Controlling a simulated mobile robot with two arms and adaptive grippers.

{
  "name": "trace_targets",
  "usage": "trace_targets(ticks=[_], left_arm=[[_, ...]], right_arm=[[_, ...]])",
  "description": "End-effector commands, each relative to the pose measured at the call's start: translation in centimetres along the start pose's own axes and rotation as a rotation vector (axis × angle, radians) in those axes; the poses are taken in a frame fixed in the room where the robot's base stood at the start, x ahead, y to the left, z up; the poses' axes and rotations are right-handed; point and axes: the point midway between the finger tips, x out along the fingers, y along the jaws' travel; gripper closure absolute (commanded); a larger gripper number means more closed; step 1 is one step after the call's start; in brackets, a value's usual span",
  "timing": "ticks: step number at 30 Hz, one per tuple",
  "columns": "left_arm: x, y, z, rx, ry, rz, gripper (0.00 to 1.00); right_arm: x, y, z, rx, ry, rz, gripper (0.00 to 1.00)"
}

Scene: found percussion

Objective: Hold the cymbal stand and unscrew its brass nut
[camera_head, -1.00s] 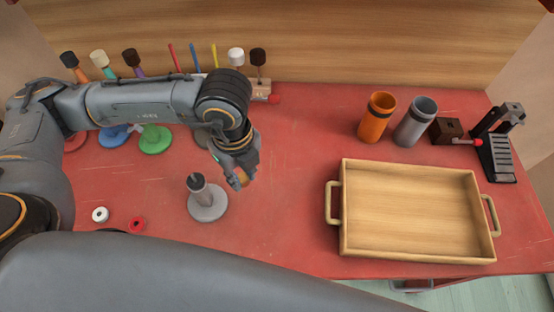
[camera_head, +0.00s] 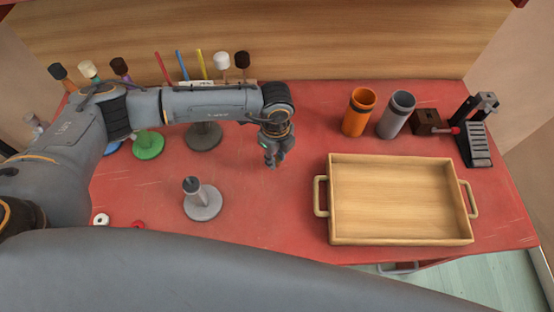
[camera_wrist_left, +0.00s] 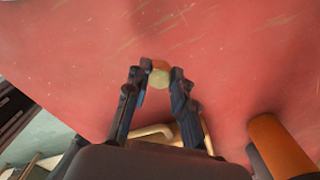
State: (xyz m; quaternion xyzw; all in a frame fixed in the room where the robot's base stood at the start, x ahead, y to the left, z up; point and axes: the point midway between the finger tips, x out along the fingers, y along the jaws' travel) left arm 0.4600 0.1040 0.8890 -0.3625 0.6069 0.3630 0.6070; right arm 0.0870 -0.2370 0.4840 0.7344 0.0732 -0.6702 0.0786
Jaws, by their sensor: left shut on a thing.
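A grey stand (camera_head: 202,203) with a round base, a short post and a dark top stands upright on the red table, left of centre in the head view. My left gripper (camera_head: 274,163) is to the right of the stand and apart from it, above the table, pointing down. In the left wrist view its fingertips are shut on a small round brass-coloured piece, the brass nut (camera_wrist_left: 159,79). The nut is too small to make out in the head view. My right gripper is not in view.
A wooden tray (camera_head: 331,236) with two handles lies to the right. Orange (camera_head: 357,118) and grey (camera_head: 394,118) cups stand behind it. A white ring (camera_head: 101,219) lies at the left front.

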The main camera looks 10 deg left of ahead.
Motion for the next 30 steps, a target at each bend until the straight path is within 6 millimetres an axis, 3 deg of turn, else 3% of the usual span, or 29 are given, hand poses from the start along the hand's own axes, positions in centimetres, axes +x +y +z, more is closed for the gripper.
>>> trace_targets(ticks=[9, 21, 22, 24, 30], left_arm=[[3.3, -0.4, 0.0, 0.001, -0.001, 0.002, 1.00], [4.1, -0.4, 0.0, 0.000, 0.000, 0.001, 1.00], [3.9, -0.4, 0.0, 0.000, 0.000, 0.001, 0.70], [3.9, -0.4, 0.0, 0.000, 0.000, 0.001, 0.55], [3.9, -0.4, 0.0, 0.000, 0.000, 0.001, 0.53]], right_arm=[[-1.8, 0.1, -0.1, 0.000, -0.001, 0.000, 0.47], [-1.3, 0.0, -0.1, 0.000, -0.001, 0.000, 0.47], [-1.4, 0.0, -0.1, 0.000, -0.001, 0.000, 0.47], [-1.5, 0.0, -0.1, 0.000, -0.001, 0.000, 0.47], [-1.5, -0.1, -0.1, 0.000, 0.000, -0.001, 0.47]])
